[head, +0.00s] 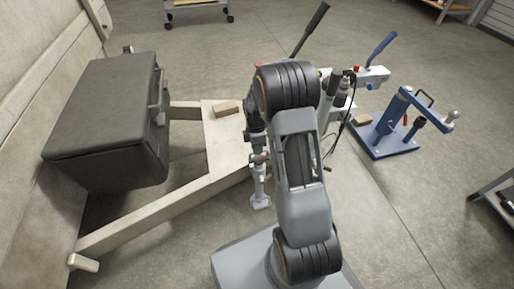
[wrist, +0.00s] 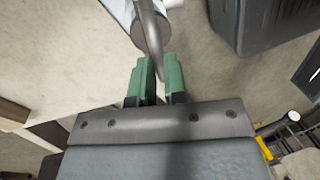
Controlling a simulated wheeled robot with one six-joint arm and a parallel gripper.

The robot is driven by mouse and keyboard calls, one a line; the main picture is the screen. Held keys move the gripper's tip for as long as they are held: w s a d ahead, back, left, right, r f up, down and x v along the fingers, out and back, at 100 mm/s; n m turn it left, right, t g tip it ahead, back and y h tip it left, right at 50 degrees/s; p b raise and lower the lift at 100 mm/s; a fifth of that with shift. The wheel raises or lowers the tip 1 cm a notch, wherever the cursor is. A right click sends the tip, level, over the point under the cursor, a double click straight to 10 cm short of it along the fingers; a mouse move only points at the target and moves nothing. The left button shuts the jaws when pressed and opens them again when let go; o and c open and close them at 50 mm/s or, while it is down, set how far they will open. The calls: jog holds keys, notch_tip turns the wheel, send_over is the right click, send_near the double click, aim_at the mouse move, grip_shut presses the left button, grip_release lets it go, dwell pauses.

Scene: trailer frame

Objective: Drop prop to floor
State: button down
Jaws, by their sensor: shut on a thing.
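The prop (head: 260,188) is a light grey upright post with a flat foot at its lower end. It stands beside the pale trailer frame, just left of my arm; I cannot tell whether the foot touches the floor. My gripper (head: 258,158) is at the prop's upper part, partly hidden behind my arm. In the wrist view, the green fingers of my gripper (wrist: 161,78) are shut on a curved grey metal handle (wrist: 150,35) that appears to belong to the prop. The handle's far end runs out of the top of the picture.
A black box (head: 105,115) sits on the left of the trailer frame (head: 160,212). A wooden block (head: 228,108) lies on the frame. A blue stand (head: 385,140) with levers is at the right. Open concrete floor lies at the right and back.

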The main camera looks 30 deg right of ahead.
notch_tip(320, 180, up, 10)
jog(key=p, duration=0.9)
jog(key=shift+r, duration=0.1)
jog(key=c, duration=1.2)
grip_release()
jog(key=shift+o, duration=0.2)
notch_tip(320, 180, up, 14)
jog(key=w+p, duration=0.2)
jog(key=p, duration=0.2)
jog(key=shift+w+d+f, duration=0.2)
jog(key=shift+w+f, duration=0.05)
jog(key=shift+w, duration=0.1)
